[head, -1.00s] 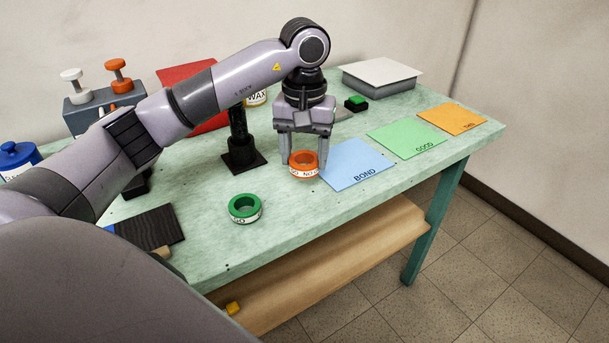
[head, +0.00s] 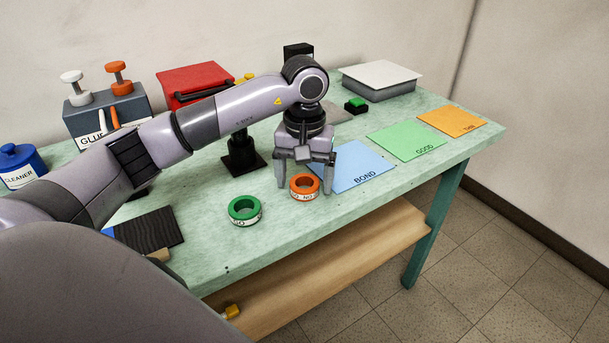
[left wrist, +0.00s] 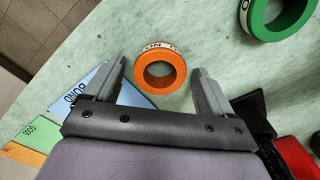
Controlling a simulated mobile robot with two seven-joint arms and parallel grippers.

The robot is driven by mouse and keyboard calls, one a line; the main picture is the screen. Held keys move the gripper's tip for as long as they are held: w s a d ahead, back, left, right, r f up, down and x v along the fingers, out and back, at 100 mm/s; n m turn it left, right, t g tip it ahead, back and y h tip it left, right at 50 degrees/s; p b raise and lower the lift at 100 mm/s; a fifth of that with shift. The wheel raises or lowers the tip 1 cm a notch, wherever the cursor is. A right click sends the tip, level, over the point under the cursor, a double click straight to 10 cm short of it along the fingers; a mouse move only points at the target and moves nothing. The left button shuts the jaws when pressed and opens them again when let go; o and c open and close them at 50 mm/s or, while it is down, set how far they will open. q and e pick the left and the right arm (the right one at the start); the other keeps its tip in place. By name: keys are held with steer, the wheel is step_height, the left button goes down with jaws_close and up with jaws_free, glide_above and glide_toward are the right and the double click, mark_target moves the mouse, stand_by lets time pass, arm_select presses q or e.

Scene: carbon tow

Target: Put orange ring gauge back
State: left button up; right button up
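The orange ring gauge (head: 304,187), with a white lettered band, lies flat on the green table top, right of the green ring gauge (head: 244,209) and left of the blue BOND sheet. My left gripper (head: 305,186) is down at the orange ring with its fingers spread. In the left wrist view the orange ring (left wrist: 160,72) sits between the two open fingers (left wrist: 163,78), with a gap on each side. The green ring also shows in the left wrist view (left wrist: 279,14). My right gripper is not in view.
Blue BOND (head: 352,167), green GOOD (head: 406,140) and orange (head: 452,120) sheets lie to the right. A black stand (head: 243,158) is behind the gripper. A dark pad (head: 149,229) lies at left. The table's front edge is close to the rings.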

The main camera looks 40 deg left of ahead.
arm_select(q)
step_height(320, 180, up, 12)
steer(key=p, duration=0.1)
steer(key=shift+r, duration=0.2)
stand_by(0.3)
steer(key=shift+f, duration=0.1)
stand_by(0.5)
